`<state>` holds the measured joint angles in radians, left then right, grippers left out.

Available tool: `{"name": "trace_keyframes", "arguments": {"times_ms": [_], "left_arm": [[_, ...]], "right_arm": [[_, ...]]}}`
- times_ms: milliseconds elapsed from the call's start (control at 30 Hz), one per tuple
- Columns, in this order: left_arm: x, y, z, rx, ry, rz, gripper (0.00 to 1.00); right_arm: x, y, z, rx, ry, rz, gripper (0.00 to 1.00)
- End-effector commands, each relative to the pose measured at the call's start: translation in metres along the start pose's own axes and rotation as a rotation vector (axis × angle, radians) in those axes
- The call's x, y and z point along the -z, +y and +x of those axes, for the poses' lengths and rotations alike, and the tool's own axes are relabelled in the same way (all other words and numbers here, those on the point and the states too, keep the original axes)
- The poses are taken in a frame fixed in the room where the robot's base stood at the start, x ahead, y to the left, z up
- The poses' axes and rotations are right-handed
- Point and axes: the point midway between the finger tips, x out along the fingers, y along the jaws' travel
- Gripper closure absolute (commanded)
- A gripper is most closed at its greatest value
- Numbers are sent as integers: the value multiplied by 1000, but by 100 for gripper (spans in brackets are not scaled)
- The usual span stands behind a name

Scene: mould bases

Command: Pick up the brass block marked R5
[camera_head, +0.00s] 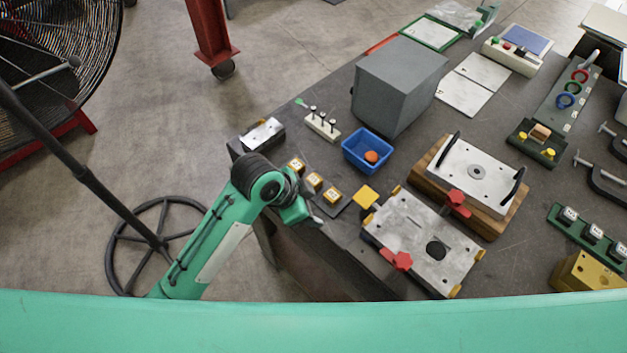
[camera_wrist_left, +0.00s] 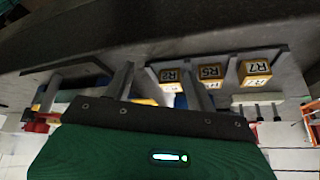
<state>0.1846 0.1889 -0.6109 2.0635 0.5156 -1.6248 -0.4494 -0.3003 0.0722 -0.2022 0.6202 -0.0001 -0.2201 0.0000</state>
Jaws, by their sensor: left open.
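The brass block marked R5 (camera_wrist_left: 210,73) stands between the block marked R2 (camera_wrist_left: 171,76) and the block marked R7 (camera_wrist_left: 256,68) in the left wrist view. In the head view R5 seems to be the middle block (camera_head: 314,181) of a row along the table's near left edge; its mark is too small to read there. My left gripper (camera_head: 308,215) is open and empty, at the table edge close to the row. In the wrist view its fingers (camera_wrist_left: 157,82) are apart, with R5 beyond and right of the right finger. My right gripper is out of view.
A blue bin (camera_head: 366,146) with an orange item stands behind the row, near a large grey box (camera_head: 398,85). A small pin holder (camera_head: 322,124) stands further back.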

Motion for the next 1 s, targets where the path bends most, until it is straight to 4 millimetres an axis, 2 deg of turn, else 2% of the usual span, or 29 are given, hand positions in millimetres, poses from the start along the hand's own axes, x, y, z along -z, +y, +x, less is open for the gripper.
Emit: {"name": "trace_keyframes", "arguments": {"times_ms": [200,400,633,1000], "left_arm": [[39,-8,-9,-54,-28,250,44],[63,-16,-18,-106,-83,474,44],[81,-29,-34,-163,-173,708,44],[92,-63,-70,-260,-361,997,44]], "right_arm": [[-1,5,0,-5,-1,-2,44],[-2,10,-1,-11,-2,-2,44],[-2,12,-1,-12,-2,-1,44],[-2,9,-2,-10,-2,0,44]]}}
